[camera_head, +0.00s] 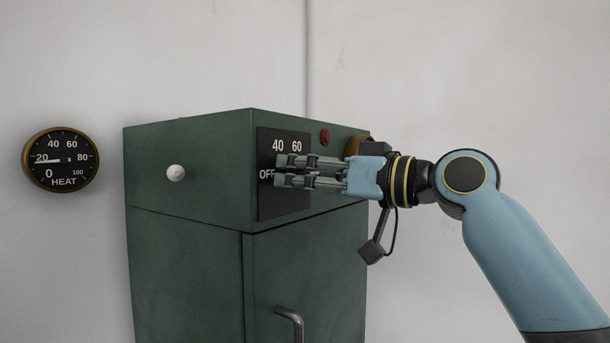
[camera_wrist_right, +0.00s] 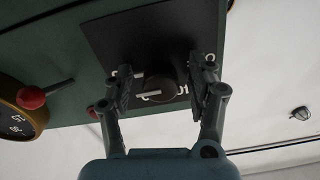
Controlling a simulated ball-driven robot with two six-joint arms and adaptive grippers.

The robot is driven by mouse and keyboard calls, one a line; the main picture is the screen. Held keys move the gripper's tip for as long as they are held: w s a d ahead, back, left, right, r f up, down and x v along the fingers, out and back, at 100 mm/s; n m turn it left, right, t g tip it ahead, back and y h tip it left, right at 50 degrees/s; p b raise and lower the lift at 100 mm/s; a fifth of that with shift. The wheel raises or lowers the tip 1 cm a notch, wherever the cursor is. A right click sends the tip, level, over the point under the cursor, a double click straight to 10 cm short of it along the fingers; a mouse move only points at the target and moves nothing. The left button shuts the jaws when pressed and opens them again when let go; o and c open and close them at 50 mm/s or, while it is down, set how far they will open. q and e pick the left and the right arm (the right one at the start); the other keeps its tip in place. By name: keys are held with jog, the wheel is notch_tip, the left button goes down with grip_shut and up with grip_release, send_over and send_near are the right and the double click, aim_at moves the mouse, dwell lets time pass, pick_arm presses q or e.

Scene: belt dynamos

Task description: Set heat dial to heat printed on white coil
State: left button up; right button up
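The heat dial is a dark round knob (camera_wrist_right: 160,88) on a black plate (camera_head: 270,206) on the green cabinet's front. The plate shows OFF, 40 and 60; other marks are hidden by my right gripper (camera_head: 278,171). In the wrist view the knob sits between my right gripper's open fingers, with gaps on both sides. A pale pointer line shows on it, towards the picture's left. The HEAT gauge (camera_head: 60,170) on the left wall has its needle near 20. No white coil is in view. My left gripper is not in view.
The green cabinet (camera_head: 185,260) has a white knob (camera_head: 176,172) on its left face and a door handle (camera_head: 291,321) below the plate. A red knob (camera_wrist_right: 31,97) and a brass-rimmed gauge (camera_wrist_right: 18,122) sit beside the plate. The wall around is bare.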

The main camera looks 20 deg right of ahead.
jog(key=v, duration=1.2)
dwell(0.5)
